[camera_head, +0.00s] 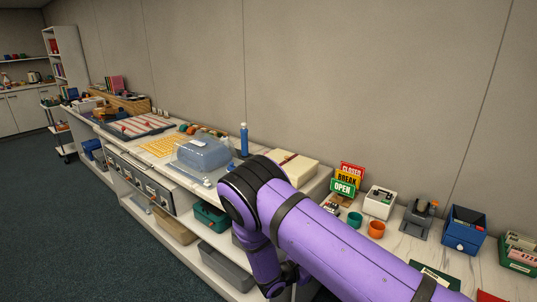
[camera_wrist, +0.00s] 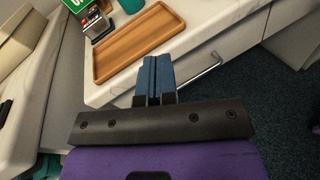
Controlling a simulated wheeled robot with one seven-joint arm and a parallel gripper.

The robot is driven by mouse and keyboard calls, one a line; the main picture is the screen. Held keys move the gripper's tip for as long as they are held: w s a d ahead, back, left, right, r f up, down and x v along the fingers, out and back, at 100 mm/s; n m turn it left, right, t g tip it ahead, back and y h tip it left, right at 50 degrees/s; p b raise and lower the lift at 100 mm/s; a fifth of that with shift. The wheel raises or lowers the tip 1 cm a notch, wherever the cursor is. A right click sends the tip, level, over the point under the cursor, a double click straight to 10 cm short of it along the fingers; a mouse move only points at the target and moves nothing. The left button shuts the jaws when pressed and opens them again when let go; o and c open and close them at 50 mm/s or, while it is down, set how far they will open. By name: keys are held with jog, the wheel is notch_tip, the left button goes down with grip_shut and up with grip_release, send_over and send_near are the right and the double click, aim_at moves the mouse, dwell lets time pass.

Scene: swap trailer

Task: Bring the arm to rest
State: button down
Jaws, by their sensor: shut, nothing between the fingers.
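My purple arm (camera_head: 335,240) reaches in from the lower right in the head view and bends down in front of the counter. Its end is hidden or out of sight there. In the wrist view my gripper (camera_wrist: 154,62) shows its two blue fingers pressed together, with nothing between them. The fingers overlap the near edge of a wooden tray (camera_wrist: 112,68) in the picture; I cannot tell the gap between them. The tray lies empty on the light counter top.
A drawer front with a metal handle (camera_wrist: 205,70) is close to the fingers. In the head view, the counter holds signs (camera_head: 345,182), an orange cup (camera_head: 376,229), a blue box (camera_head: 464,229) and a clear bin (camera_head: 203,153). Open dark carpet (camera_head: 70,215) lies at left.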

jog(key=s+d+r+m+g+y, duration=0.25)
jog(key=d+r+m, duration=0.2)
jog(key=r, duration=0.65)
jog(key=s+d+r+m+g+y, duration=0.2)
jog(key=s+d+r+m+g, duration=0.25)
jog(key=r, duration=0.75)
jog(key=s+d+r+m+g+y, duration=0.25)
jog(key=r+m, duration=0.25)
jog(key=r, duration=0.6)
jog(key=s+d+r+m+t+y, duration=0.1)
jog(key=s+r+m+t+y, duration=0.2)
jog(key=s+r, duration=0.5)
jog(key=s+d+r+m+t+y, duration=0.2)
jog(key=s+r, duration=0.5)
jog(key=s, duration=0.9)
jog(key=m+t+y, duration=0.1)
jog(key=m+y, duration=0.1)
jog(key=shift+d+r+m, duration=0.2)
jog(key=shift+r+m, duration=0.15)
jog(key=shift+m, duration=0.05)
jog(key=shift+d, duration=0.1)
